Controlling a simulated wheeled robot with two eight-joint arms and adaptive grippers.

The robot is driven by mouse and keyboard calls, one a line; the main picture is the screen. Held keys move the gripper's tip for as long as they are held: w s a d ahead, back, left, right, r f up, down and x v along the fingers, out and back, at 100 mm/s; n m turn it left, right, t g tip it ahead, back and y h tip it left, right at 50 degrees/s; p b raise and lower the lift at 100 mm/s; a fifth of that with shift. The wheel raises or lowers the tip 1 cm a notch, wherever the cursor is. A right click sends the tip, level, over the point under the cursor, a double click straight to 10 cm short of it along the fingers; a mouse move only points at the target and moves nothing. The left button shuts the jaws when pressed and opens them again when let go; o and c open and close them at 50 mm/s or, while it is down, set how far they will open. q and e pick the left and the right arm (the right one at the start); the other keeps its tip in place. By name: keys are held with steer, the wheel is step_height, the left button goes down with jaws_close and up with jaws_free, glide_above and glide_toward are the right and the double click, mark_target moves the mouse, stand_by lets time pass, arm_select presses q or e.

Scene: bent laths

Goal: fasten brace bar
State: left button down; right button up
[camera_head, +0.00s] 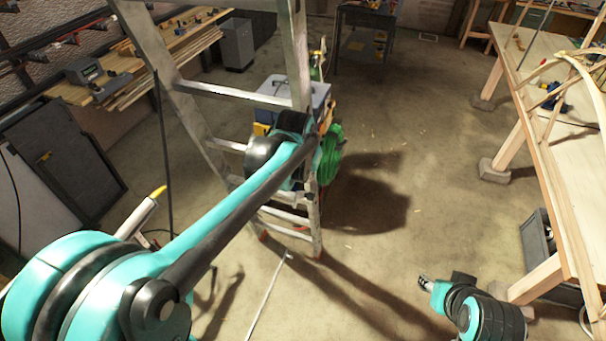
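An aluminium stepladder (240,90) stands in the middle left. A thin pale bar (268,297), perhaps the brace bar, runs from near the ladder's foot down to the bottom edge; I cannot tell whether it is attached to anything. My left arm reaches across from the lower left to the ladder's right rail. Its gripper is hidden behind the arm and the rail, so I cannot see what it touches. My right arm is low at the bottom right, apart from the ladder. Its gripper end (425,283) is small and points left; its fingers are unclear.
A wooden workbench (545,90) with bent laths (570,57) runs along the right side. A toolbox (290,92) and a coiled green hose (329,158) are behind the ladder. Dark panels (55,150) lean at the left. The floor between ladder and bench is clear.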

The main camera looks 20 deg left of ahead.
mark_target(311, 194)
arm_select(q)
steer(key=x, duration=0.9)
steer(key=shift+s+d+f, duration=0.15)
steer(key=shift+d+f, duration=0.1)
steer(key=shift+d, duration=0.05)
arm_select(e)
steer(key=shift+s+d+f, duration=0.25)
steer(key=shift+s+d, duration=0.15)
arm_select(q)
steer(key=shift+s+f+b, duration=0.1)
steer(key=shift+b, duration=0.3)
arm_select(e)
steer(key=shift+f, duration=0.15)
